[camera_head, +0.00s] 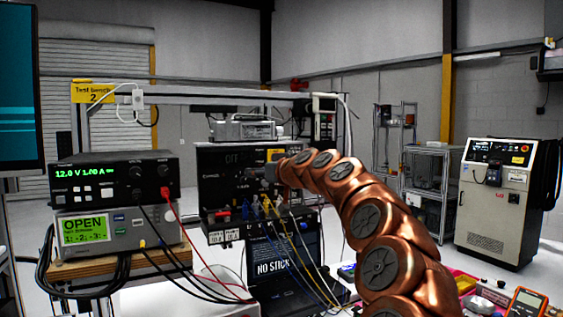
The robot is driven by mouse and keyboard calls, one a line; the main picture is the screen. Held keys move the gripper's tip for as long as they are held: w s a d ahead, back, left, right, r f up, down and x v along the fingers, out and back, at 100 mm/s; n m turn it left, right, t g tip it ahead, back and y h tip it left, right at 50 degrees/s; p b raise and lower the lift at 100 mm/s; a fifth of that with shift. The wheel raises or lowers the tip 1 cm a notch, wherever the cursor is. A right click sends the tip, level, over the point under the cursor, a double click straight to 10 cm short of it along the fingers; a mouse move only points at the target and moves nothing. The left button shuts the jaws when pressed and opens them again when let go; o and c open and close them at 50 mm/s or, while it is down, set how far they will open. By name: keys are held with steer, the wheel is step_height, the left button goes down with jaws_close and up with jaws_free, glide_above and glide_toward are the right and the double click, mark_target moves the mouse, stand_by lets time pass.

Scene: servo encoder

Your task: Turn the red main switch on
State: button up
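My copper-coloured arm reaches from the lower right toward the black test panel (225,185) at the middle of the bench. My gripper (268,172) is at the panel's right side, small and partly hidden by my own arm. I cannot tell whether it is open or shut, or whether it touches the panel. No red main switch can be made out; the panel's right part lies behind my gripper and arm.
A power supply (115,178) reading 12.0 V stands on a grey unit (105,228) showing OPEN at left. Several coloured cables hang below the panel over a black laptop-like screen (275,260). A multimeter (525,303) lies at lower right. A cabinet (497,205) stands behind at right.

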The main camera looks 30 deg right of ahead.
steer(key=d+r+m+t+h, duration=0.2)
steer(key=d+r+h, duration=0.15)
steer(key=d, duration=0.75)
steer(key=w+f+p, duration=0.1)
steer(key=w+p, duration=0.2)
steer(key=w, duration=0.4)
steer(key=shift+w+d, duration=0.4)
steer(key=shift+d, duration=0.05)
jaws_close()
